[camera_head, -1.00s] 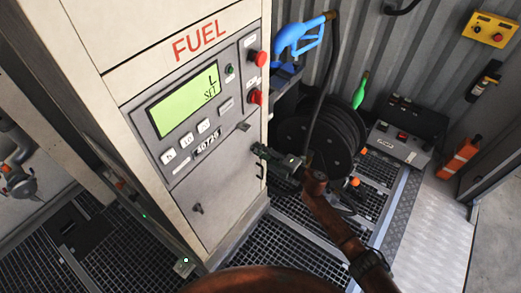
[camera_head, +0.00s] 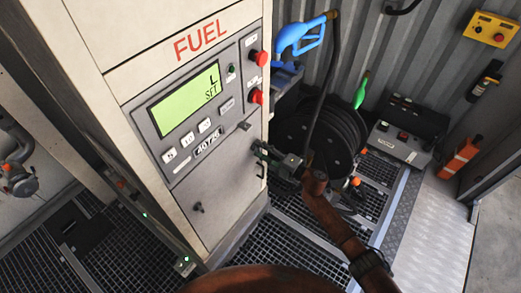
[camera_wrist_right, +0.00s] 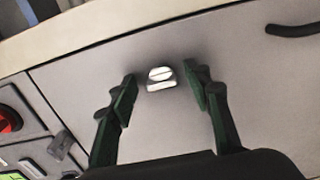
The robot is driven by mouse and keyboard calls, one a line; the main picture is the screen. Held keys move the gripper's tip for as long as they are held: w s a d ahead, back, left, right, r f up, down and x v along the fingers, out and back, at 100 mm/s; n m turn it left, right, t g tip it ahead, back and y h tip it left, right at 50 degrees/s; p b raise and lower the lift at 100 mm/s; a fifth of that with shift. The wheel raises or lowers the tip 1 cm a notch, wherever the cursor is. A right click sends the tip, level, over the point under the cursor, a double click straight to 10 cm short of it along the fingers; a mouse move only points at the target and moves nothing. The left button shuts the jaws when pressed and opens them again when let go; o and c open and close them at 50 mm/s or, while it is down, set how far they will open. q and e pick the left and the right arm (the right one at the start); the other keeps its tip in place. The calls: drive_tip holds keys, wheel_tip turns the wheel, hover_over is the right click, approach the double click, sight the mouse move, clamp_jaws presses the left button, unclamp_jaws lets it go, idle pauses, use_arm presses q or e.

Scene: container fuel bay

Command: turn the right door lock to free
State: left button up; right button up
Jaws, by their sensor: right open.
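The right door lock (camera_wrist_right: 160,78) is a small pale knob with a dark line across it, on the grey door panel of the fuel dispenser. In the right wrist view it lies between and just beyond the two green-lined fingertips, apart from both. My left gripper is not in view.
A dark door handle (camera_wrist_right: 292,29) sits on the same panel. A red button (camera_wrist_right: 9,118) and the green display (camera_head: 185,98) are near the lock. Another small knob (camera_head: 198,207) is lower on the panel. A hose reel (camera_head: 325,135) stands behind my right arm.

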drive_tip(key=v, duration=1.2)
